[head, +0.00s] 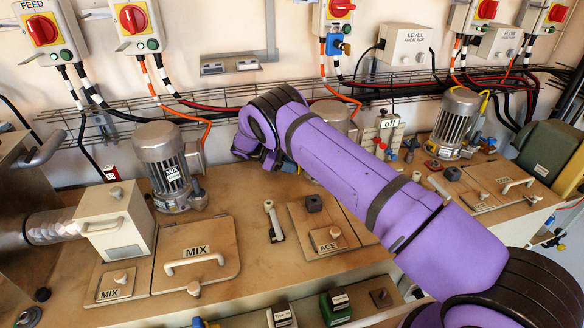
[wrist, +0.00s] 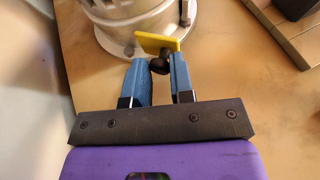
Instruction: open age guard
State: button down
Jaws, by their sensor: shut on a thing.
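The panel labelled AGE (head: 330,243) lies flat in the bench top in the head view, with a small pale knob and a dark square block on it. Part of its right side is hidden by my purple arm. My gripper (wrist: 162,68) has its blue fingers closed around a small dark knob (wrist: 158,71) with a flat yellow plate (wrist: 158,43) on it. This is beside the round metal base of a motor (wrist: 130,22). In the head view the gripper is mostly hidden behind my arm. I cannot tell whether the yellow-plated knob belongs to the AGE panel.
A MIX hatch (head: 196,258) with a bar handle and a motor labelled MIX (head: 165,165) stand to the left. Cables and switch boxes line the back wall. Small boxes sit at the front edge.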

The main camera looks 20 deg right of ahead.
jog(key=shift+w+m+g+y, duration=0.4)
jog(key=shift+w+m+g, duration=0.05)
jog(key=shift+m+g, duration=0.5)
jog(key=c, duration=1)
grip_release()
jog(key=shift+s, duration=0.1)
